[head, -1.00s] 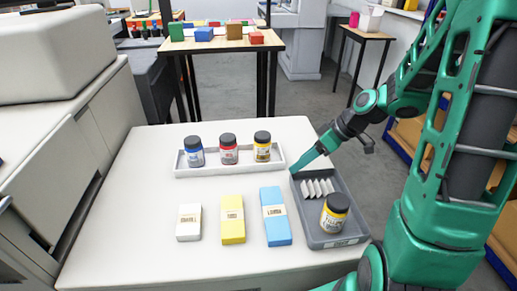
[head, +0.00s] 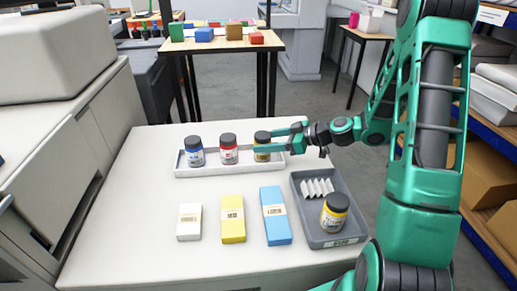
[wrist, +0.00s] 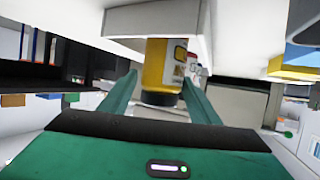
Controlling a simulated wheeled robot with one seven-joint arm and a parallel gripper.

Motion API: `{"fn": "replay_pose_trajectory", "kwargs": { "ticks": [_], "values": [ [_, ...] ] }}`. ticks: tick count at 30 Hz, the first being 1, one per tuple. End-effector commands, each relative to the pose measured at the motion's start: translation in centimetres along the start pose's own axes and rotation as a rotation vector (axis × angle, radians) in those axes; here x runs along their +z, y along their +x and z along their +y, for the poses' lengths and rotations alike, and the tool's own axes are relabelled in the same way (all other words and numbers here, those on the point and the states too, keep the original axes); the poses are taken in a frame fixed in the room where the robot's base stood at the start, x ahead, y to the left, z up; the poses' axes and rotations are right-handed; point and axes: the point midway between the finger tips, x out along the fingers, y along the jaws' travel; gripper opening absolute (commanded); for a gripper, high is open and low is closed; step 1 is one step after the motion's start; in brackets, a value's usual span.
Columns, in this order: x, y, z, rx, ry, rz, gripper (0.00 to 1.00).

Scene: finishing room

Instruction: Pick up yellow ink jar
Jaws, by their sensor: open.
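A yellow ink jar (head: 262,156) with a dark cap stands at the right end of the white tray (head: 215,173), partly hidden by my fingers. A second yellow ink jar (head: 335,212) stands in the grey tray (head: 340,240) at the right. My gripper (head: 264,141) is open, with its fingers reaching in from the right on either side of the jar in the white tray. In the wrist view the picture is upside down, and that jar (wrist: 157,60) is between the two fingers. I cannot tell whether they touch it.
A blue jar (head: 194,154) and a red jar (head: 229,150) share the white tray. White, yellow (head: 232,220) and blue boxes lie in front of it. White folded pieces (head: 317,188) lie in the grey tray. The table's left side is clear.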

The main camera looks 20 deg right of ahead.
Motion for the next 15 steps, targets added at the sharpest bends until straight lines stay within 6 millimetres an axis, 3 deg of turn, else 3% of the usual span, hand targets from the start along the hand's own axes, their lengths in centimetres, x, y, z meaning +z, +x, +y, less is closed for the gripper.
{"fn": "replay_pose_trajectory", "kwargs": {
  "ticks": [8, 15],
  "values": [
    [0.1, 1.6, -0.1, -0.003, 0.0, 0.0, 0.56],
    [0.5, 4.9, -0.1, -0.003, 0.0, 0.0, 0.56]
  ]
}}
